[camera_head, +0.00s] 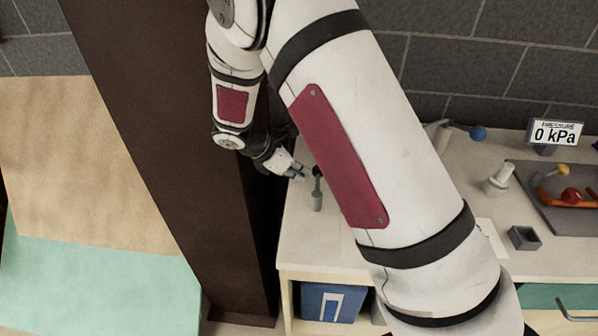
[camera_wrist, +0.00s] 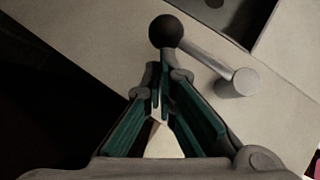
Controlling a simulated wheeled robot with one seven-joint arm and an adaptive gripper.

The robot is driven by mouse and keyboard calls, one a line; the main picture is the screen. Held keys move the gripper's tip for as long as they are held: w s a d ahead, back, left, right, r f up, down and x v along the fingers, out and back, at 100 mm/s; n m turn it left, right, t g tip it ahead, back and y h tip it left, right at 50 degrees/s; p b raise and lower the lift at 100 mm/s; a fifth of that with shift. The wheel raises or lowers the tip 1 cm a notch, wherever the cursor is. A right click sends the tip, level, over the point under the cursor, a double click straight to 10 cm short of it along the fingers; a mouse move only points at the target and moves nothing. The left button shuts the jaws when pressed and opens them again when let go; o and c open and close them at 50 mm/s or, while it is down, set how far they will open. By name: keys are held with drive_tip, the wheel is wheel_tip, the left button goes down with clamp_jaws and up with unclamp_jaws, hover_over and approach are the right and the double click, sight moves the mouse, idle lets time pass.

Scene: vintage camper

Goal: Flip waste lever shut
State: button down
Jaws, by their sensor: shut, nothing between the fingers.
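A lever with a black ball knob (camera_wrist: 166,32), a grey rod (camera_wrist: 205,62) and a round metal pivot (camera_wrist: 238,82) shows in the wrist view. In the head view its grey part (camera_head: 317,198) is at the left end of the counter, with the dark knob (camera_head: 316,171) at its far end. My gripper (camera_wrist: 163,75) is shut and empty, its fingertips right at the knob's near side. Whether they touch it I cannot tell. In the head view my gripper (camera_head: 299,173) is just left of the knob. My own arm hides the counter right of the lever.
A second lever with a blue knob (camera_head: 478,133) stands at the back. A pressure display (camera_head: 556,133) reads 0 kPa. A dark tray (camera_head: 535,207), a small grey box (camera_head: 524,238) and a whitish post (camera_head: 499,178) are to the right. A dark brown post (camera_head: 180,180) stands close left.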

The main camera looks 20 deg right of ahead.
drive_tip(key=shift+w+d+m+g+b, duration=0.1)
drive_tip(key=shift+d+m+g+b, duration=0.3)
drive_tip(key=shift+m, duration=0.3)
drive_tip(key=shift+d+f+b, duration=0.1)
drive_tip(key=shift+d+b, duration=0.2)
drive_tip(key=shift+d, duration=0.3)
drive_tip(key=shift+w+d+m+g+b, duration=0.1)
drive_tip(key=shift+d+m+g+b, duration=0.45)
drive_tip(key=shift+d+m, duration=0.15)
drive_tip(key=m+g, duration=0.1)
drive_tip(key=d+m+g+b, duration=0.1)
drive_tip(key=m, duration=0.1)
drive_tip(key=shift+f, duration=0.1)
drive_tip(key=s+d+m+g+b, duration=0.1)
drive_tip(key=m, duration=0.1)
drive_tip(key=s+d+m+g+y+b, duration=0.1)
drive_tip(key=m+g, duration=0.1)
drive_tip(key=shift+d+m+y, duration=0.3)
drive_tip(key=shift+d+m, duration=0.1)
drive_tip(key=shift+s+d+m+g+y+b, duration=0.15)
drive_tip(key=shift+s+d+m+g+y, duration=0.35)
drive_tip(key=shift+m, duration=0.45)
drive_tip(key=shift+s+d+m+g+y+b, duration=0.15)
drive_tip(key=shift+s+d+m+g+y, duration=0.15)
drive_tip(key=shift+s+m+y, duration=0.5)
drive_tip(key=shift+w+m, duration=0.2)
drive_tip(key=shift+m, duration=0.05)
drive_tip(key=shift+r, duration=0.2)
